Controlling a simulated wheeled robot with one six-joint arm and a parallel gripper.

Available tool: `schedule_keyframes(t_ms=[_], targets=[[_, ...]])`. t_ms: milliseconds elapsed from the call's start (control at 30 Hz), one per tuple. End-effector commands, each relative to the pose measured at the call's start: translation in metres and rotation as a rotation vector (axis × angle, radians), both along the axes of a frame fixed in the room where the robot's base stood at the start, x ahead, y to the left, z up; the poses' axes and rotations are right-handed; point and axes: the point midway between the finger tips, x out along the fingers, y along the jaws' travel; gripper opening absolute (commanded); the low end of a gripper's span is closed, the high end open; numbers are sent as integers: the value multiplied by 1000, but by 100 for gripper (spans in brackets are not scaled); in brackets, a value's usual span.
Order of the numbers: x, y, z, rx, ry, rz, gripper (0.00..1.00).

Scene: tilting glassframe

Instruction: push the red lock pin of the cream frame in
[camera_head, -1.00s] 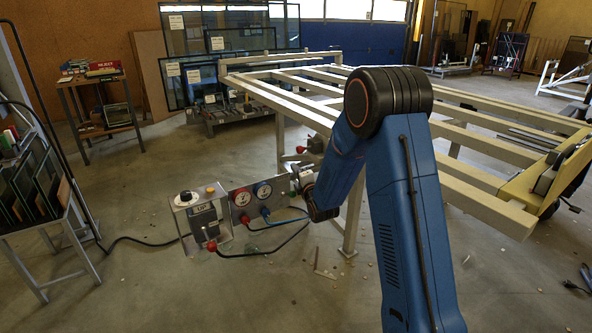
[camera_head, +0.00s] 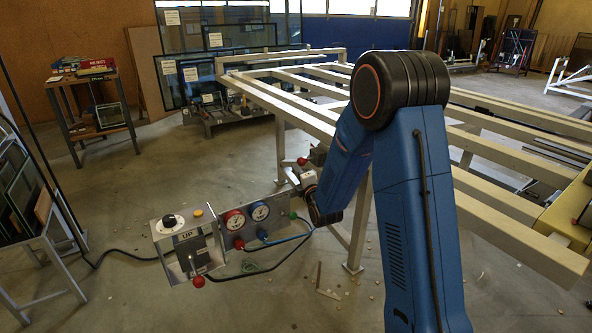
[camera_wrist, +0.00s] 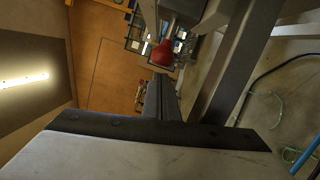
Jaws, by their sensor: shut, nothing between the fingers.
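The red lock pin (camera_head: 302,161) shows as a small red knob beside the near leg of the cream frame (camera_head: 290,108) in the head view. In the wrist view the red knob (camera_wrist: 163,53) is large, on a light stem that runs up under the frame. My gripper (camera_wrist: 160,82) is shut and empty, and its dark fingers point toward the knob. The fingertips appear just below the knob in the picture; whether they touch it I cannot tell. In the head view my wrist is near the frame's leg, and my arm hides part of the frame.
A side table (camera_head: 95,105) and glass racks (camera_head: 30,185) are at the left. The floor between is mostly clear.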

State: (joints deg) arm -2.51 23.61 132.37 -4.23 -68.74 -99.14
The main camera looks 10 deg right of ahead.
Motion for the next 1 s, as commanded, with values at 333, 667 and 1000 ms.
schedule_keyframes(t_ms=[333,667,1000], targets=[[-3,0,1,0,0,0,0],[2,-15,1,0,0,-2,0],[8,-34,2,1,-2,-4,0]])
